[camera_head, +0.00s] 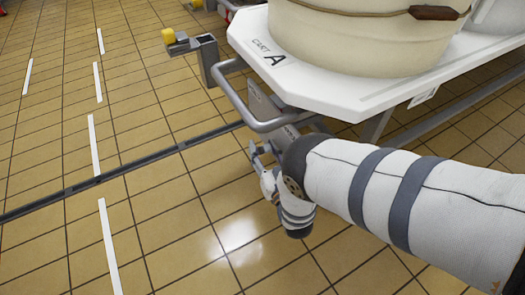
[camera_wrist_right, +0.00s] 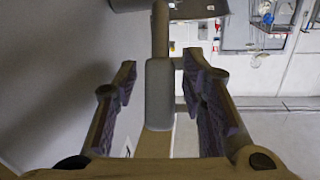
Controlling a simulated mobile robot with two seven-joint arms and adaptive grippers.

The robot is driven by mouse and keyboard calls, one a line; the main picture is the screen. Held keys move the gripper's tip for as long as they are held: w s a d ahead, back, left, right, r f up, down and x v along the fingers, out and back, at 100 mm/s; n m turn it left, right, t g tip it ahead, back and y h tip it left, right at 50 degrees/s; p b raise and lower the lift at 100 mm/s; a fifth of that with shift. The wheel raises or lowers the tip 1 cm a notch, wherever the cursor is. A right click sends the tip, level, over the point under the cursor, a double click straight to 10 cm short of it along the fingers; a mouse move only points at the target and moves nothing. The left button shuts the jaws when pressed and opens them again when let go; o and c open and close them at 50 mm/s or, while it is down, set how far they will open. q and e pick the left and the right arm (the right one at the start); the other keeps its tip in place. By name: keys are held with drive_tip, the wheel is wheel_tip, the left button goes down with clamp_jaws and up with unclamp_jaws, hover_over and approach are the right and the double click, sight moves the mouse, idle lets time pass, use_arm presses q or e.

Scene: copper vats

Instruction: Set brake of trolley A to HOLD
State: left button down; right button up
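Trolley A (camera_head: 345,95) has a white top marked "CART A" and a grey tubular handle (camera_head: 232,100) at its near left corner. A grey plate (camera_head: 258,102) is below the handle. My right gripper (camera_head: 257,150) is low beside this corner, under the handle. In the right wrist view, my right gripper's two fingers (camera_wrist_right: 160,85) are apart, with a grey rounded block on a stem (camera_wrist_right: 159,112) showing between them and a gap on each side. I cannot tell whether this block is the brake lever. No HOLD marking is readable. My left gripper is not in view.
A grey bracket with a yellow knob (camera_head: 168,36) sticks out left of the handle. A large cream vat (camera_head: 350,45) with a brown strap stands on the trolley. A dark floor channel (camera_head: 120,172) crosses the tiles. The floor to the left is clear.

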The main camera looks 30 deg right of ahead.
drive_tip(key=shift+w, duration=0.15)
drive_tip(key=shift+c, duration=0.3)
clamp_jaws()
drive_tip(key=shift+w+r+g+p, duration=0.3)
drive_tip(key=shift+r+g+p, duration=0.15)
drive_tip(key=shift+p, duration=0.2)
drive_tip(key=shift+w+r+g+p, duration=0.3)
drive_tip(key=shift+w+g+p, duration=0.15)
drive_tip(key=shift+g+p, duration=0.25)
drive_tip(key=shift+w+r+n+g+p, duration=0.1)
drive_tip(key=shift+w+n+g+p, duration=0.2)
drive_tip(key=shift+w+g+p, duration=0.55)
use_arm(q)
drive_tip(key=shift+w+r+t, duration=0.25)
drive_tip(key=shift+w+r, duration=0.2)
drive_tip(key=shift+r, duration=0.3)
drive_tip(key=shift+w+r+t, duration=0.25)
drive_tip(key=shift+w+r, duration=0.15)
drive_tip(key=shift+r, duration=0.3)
use_arm(e)
drive_tip(key=shift+w+a+g, duration=0.1)
drive_tip(key=shift+w+g, duration=0.2)
drive_tip(key=shift+g, duration=0.45)
drive_tip(key=shift+w+g, duration=0.3)
drive_tip(key=shift+g, duration=0.45)
